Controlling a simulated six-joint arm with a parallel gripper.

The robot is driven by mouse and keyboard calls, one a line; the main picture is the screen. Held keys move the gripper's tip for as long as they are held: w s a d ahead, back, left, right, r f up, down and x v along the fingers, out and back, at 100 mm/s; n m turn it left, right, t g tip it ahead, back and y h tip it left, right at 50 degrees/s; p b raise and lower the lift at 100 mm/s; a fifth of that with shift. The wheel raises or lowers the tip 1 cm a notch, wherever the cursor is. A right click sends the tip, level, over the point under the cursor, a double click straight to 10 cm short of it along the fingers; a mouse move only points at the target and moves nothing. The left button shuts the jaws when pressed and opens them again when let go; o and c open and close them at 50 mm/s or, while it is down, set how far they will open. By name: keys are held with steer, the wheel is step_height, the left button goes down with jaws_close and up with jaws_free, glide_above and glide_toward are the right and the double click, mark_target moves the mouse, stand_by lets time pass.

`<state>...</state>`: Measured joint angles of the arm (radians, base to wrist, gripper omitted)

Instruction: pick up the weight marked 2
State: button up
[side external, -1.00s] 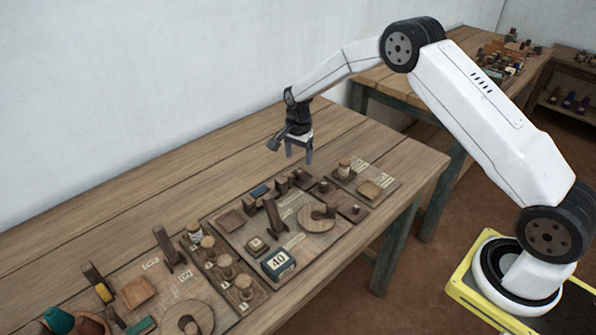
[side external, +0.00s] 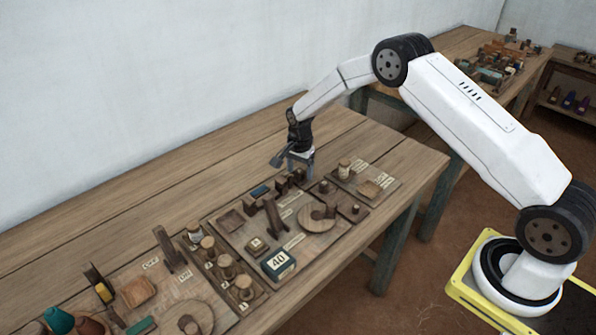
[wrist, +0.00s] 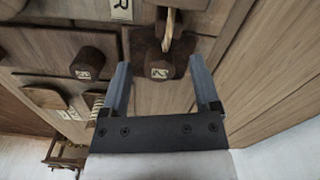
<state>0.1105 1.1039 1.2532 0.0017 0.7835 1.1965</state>
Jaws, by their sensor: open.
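My gripper (side external: 301,170) is open and empty, low over the back edge of the wooden board in the side view. In the wrist view its two fingers (wrist: 161,72) lie on either side of a dark wooden weight (wrist: 176,66) with a small pale label that looks like a 2. The weight sits between the fingers in the picture; I cannot tell whether they touch it. A second dark weight (wrist: 94,57) with a pale label stands to the left; its mark is hard to read. In the side view the weights are too small to read.
The wooden board (side external: 232,243) holds a round disc (side external: 316,220), a box marked 40 (side external: 278,264) and several small blocks. A knobbed rack (side external: 250,305) lies left of it. The table (side external: 150,205) behind the board is bare, up to the wall.

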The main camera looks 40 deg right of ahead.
jaws_close()
steer(key=shift+r, duration=0.9)
steer(key=s+a+r, duration=0.1)
steer(key=s+r, duration=1)
steer(key=s, duration=0.3)
steer(key=shift+r, duration=0.15)
steer(key=shift+a, duration=0.1)
